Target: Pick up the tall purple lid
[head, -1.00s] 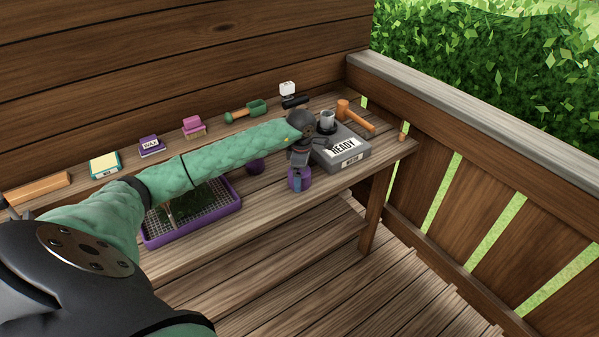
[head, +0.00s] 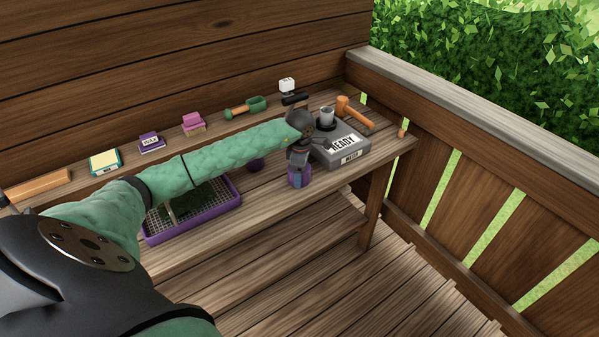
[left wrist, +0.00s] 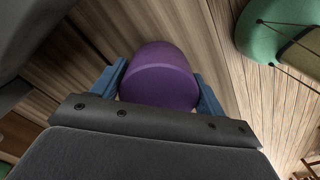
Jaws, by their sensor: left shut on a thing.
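The tall purple lid (head: 300,181) is at the front edge of the bench, below my left gripper (head: 299,166), which comes down on it from above. In the left wrist view the purple lid (left wrist: 160,77) fills the space between the two blue fingers of my left gripper (left wrist: 161,92), which are shut on it. Whether its base touches the bench cannot be told. My right gripper is not in view.
A purple tray (head: 235,205) with a mesh lies left of the lid, and a small dark purple ball (head: 256,165) is behind it. A grey READY box (head: 341,150) stands right. A mallet (head: 353,113) and several small items line the back. A wooden railing (head: 480,170) bounds the right.

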